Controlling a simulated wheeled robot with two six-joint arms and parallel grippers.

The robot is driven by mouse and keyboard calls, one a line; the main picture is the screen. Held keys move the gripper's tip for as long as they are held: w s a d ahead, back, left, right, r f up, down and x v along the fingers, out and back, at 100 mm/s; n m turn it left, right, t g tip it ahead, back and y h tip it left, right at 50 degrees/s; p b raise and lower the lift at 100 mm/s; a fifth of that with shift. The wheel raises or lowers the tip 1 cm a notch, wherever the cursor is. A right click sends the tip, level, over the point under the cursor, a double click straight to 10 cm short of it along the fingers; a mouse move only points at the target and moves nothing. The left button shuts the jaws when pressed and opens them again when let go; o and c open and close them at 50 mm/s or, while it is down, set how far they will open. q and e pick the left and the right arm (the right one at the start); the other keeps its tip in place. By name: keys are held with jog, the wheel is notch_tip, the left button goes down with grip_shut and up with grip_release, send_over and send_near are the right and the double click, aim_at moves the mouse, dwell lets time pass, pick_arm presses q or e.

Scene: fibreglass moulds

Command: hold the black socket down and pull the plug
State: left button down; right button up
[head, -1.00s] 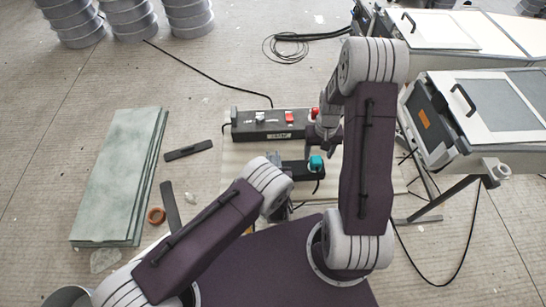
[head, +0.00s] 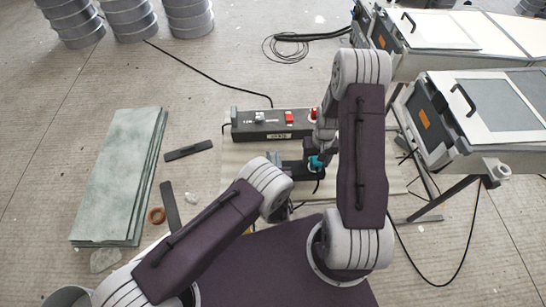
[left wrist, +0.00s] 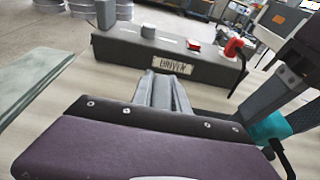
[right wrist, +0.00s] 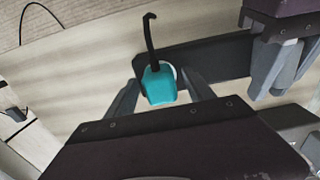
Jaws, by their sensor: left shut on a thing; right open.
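The black socket (right wrist: 215,58) lies on the pale board, partly hidden by my grippers; a bit of it shows in the head view (head: 290,170). The teal plug (right wrist: 160,84), with a dark cord, sits at the socket; it also shows in the head view (head: 316,162) and at the right edge of the left wrist view (left wrist: 270,128). My left gripper (right wrist: 268,85) is shut on the socket's end away from the plug. My right gripper (right wrist: 162,92) is open, one finger on each side of the plug. Whether the fingers touch it I cannot tell.
A black control box (head: 270,124) with a red switch and a red plug stands just behind the socket. Lidded cases (head: 490,110) stand at right.

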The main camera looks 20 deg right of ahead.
dwell(0.5)
grip_shut()
jog(key=shift+r, duration=3)
jog(key=shift+r, duration=0.1)
jog(key=shift+r, duration=2.45)
pick_arm(q)
jog(key=c, duration=1.2)
grip_release()
jog(key=shift+r, duration=0.1)
notch_tip(320, 180, up, 10)
jog(key=shift+f, duration=0.1)
